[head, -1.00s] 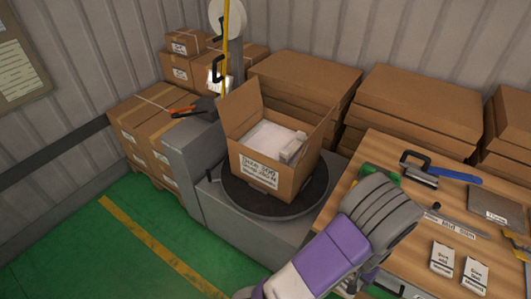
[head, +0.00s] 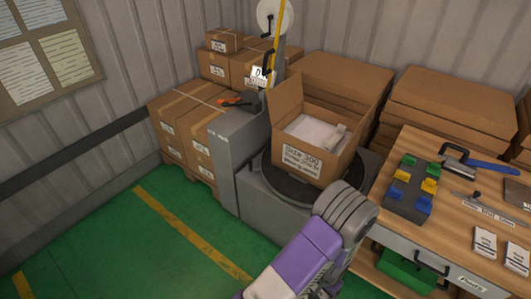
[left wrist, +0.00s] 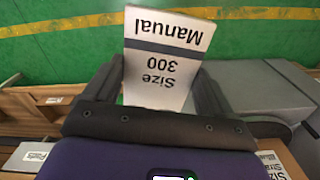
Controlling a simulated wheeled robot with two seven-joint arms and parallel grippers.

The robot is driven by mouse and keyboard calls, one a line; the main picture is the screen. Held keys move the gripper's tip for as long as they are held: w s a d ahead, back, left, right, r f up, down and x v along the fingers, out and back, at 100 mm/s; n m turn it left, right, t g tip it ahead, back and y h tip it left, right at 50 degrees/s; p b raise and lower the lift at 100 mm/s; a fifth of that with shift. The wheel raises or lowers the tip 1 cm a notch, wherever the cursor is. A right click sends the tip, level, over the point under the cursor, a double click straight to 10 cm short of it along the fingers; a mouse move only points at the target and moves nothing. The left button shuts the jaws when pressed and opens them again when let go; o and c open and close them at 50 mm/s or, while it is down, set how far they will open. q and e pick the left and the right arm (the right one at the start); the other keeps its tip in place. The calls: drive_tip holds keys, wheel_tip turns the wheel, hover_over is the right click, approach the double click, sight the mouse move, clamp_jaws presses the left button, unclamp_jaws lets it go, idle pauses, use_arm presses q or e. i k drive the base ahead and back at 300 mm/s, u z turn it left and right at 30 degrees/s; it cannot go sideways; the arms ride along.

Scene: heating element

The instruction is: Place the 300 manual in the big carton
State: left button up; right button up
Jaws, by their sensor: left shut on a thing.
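The Size 300 manual (left wrist: 163,58), a white booklet with a dark band, shows in the left wrist view. My left gripper (left wrist: 158,85) is shut on it, and its printing appears upside down. The green floor lies beyond it. The big carton (head: 311,161) stands open on a round dark turntable (head: 276,187) in the head view. Its label begins "Size 300". A white sheet-like layer and a small white box (head: 334,136) are inside. Neither the manual nor a gripper shows in the head view. My right gripper is in neither view.
A wooden bench (head: 455,215) at right holds a tray of blue and yellow parts (head: 410,188), tools and small white cards. Brown boxes (head: 180,132) are stacked behind and left of the grey machine (head: 238,150). The carton's raised flaps rim its opening. Green floor at left is clear.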

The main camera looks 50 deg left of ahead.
sight(304, 137)
drive_tip(key=u, duration=0.2)
drive_tip(key=k, duration=0.5)
drive_tip(key=u, duration=1.7)
drive_tip(key=i, duration=0.95)
drive_tip(key=u, duration=0.4)
drive_tip(key=i, duration=1.25)
drive_tip(key=z, duration=0.85)
